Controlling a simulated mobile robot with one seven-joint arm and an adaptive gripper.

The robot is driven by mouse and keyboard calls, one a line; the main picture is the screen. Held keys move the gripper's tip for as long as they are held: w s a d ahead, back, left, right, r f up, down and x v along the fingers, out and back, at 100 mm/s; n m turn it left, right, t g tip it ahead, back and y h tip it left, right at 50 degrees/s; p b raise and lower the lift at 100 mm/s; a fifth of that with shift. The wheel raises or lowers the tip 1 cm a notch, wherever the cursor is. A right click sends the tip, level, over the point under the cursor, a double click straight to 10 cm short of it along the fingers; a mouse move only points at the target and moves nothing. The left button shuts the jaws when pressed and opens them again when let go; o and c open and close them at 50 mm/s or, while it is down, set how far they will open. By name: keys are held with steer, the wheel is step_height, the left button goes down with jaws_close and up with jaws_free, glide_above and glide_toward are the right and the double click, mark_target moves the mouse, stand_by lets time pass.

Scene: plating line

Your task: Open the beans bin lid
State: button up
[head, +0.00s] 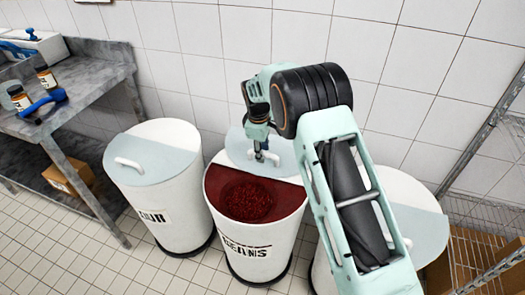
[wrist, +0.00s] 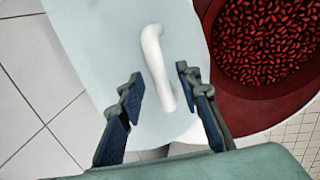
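The beans bin (head: 254,240) is a white round bin with a black BEANS label. Its front part is uncovered, with dark red beans (head: 246,201) inside; they also show in the wrist view (wrist: 265,45). The pale blue lid (head: 236,148) lies at the wall side of the bin, and its near edge borders the opening. The lid's white bar handle (wrist: 155,62) runs in between my fingers in the wrist view. My gripper (wrist: 160,88) is open around the handle's end, with gaps on both sides. It is over the lid in the head view (head: 262,156).
A similar bin with a covered front (head: 158,190) stands to the left. Another bin (head: 410,190) is partly hidden behind my arm at right. A metal table (head: 88,85) with jars is at far left, a wire shelf (head: 485,225) at far right. A tiled wall stands behind.

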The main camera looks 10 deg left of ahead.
step_height(320, 180, up, 12)
steer(key=s, duration=0.2)
steer(key=shift+s, duration=0.2)
steer(key=shift+f, duration=0.1)
stand_by(0.4)
